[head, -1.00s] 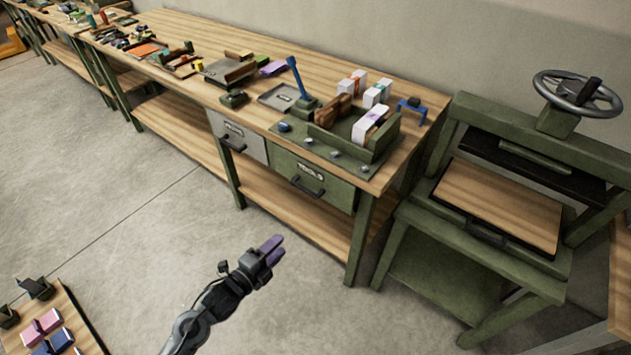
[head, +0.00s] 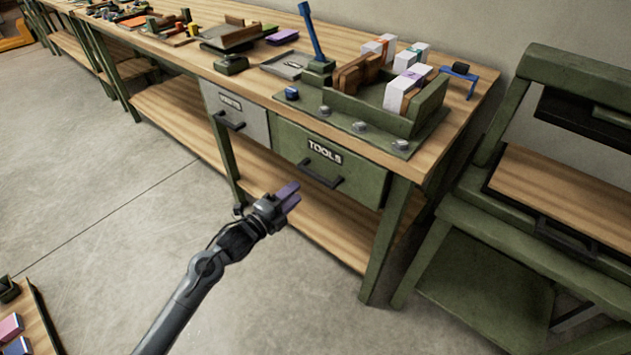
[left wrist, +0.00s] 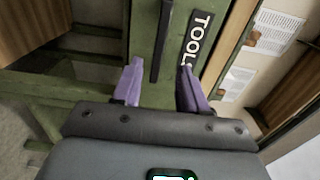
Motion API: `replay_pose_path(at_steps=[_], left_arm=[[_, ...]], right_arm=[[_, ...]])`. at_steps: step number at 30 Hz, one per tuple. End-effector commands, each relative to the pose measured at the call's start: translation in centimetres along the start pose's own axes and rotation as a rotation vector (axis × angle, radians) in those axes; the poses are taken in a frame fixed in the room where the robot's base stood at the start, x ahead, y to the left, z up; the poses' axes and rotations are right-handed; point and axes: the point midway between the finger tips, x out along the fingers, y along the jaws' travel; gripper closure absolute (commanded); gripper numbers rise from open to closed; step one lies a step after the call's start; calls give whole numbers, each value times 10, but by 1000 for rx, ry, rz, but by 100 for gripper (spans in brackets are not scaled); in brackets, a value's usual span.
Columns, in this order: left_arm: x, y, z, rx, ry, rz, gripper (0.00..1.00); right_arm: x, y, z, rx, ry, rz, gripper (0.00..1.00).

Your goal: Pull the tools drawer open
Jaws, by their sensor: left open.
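The green tools drawer (head: 330,158) is shut under the wooden workbench and bears a black "TOOLS" label (head: 325,152). Its black bar handle (head: 321,174) is on the drawer front below the label. My left gripper (head: 289,196), with purple fingers, is open and empty, in front of the drawer and a little below left of the handle in the head view. In the left wrist view the drawer front (left wrist: 180,60) lies ahead, and the handle (left wrist: 163,40) shows beyond and between the open fingers (left wrist: 160,88), apart from them. My right gripper is not in view.
A grey drawer (head: 236,112) is shut to the left. A green fixture (head: 380,120) with white blocks sits on the bench (head: 465,110). A green press (head: 530,200) stands at the right. A bench leg (head: 385,240) is right of the drawer.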

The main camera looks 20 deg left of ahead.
Motion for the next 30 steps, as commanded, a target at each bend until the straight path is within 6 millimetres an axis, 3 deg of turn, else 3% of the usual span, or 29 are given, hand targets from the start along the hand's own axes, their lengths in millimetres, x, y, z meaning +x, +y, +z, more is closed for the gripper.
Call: replay_pose_path(at_steps=[15, 22, 30], left_arm=[[78, 2, -1, -2, 1, -2, 57], [95, 1, -2, -2, 2, 0, 57], [98, 0, -2, -1, 2, 1, 57]], right_arm=[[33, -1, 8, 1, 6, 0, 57], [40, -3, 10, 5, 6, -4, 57], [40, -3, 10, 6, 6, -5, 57]])
